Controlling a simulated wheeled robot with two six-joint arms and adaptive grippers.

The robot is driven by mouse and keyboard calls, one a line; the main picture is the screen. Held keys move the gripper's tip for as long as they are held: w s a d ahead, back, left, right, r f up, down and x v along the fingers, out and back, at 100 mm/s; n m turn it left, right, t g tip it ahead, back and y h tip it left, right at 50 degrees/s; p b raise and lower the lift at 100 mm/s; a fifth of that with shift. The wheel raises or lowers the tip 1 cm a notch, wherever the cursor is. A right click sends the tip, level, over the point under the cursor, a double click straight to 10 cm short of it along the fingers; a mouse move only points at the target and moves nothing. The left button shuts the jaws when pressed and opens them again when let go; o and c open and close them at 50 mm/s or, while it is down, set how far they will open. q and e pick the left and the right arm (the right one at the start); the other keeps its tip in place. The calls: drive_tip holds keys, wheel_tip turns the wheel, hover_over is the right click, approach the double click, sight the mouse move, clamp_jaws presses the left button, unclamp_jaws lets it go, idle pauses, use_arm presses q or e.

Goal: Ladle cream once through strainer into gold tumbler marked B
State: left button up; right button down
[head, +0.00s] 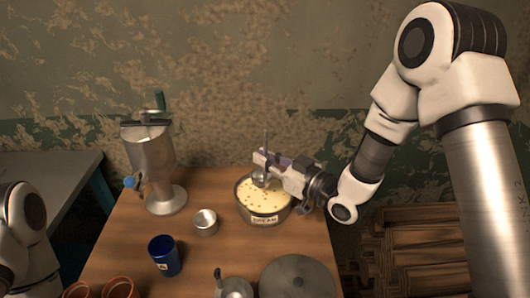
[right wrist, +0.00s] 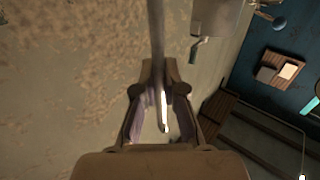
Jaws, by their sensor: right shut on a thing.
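My right gripper (head: 268,163) is shut on the upright handle of a metal ladle (head: 265,142), over the pot labelled CREAM (head: 264,219). In the right wrist view, the handle (right wrist: 155,35) runs between the fingers of the same gripper (right wrist: 160,110). A small dark-handled metal utensil, perhaps the strainer (head: 236,288), is cut off at the bottom edge. I cannot make out a gold tumbler marked B. My left gripper is out of view.
A metal separator (head: 153,158) stands back left. A small silver cup (head: 205,222), a blue tumbler (head: 164,257) with a label and two brownish-orange cups (head: 120,288) stand on the wooden table (head: 115,240). A round grey lid (head: 298,277) lies front right.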

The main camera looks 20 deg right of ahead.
sight(265, 186)
drive_tip(key=f+b, duration=0.2)
drive_tip(key=f, duration=0.1)
drive_tip(key=f+b, duration=0.2)
drive_tip(key=f, duration=0.1)
drive_tip(key=f+b, duration=0.2)
drive_tip(key=f, duration=0.1)
drive_tip(key=shift+w+f+b, duration=0.1)
drive_tip(key=shift+w+b, duration=0.2)
drive_tip(key=shift+b, duration=0.05)
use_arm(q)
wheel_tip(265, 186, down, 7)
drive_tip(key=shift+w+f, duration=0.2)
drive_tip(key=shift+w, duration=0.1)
use_arm(e)
drive_tip(key=shift+r+p, duration=3.2)
drive_tip(key=shift+r, duration=1.1)
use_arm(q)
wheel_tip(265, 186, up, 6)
use_arm(e)
drive_tip(key=shift+f, duration=0.15)
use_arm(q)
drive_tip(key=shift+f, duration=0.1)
use_arm(e)
drive_tip(key=shift+a, duration=0.1)
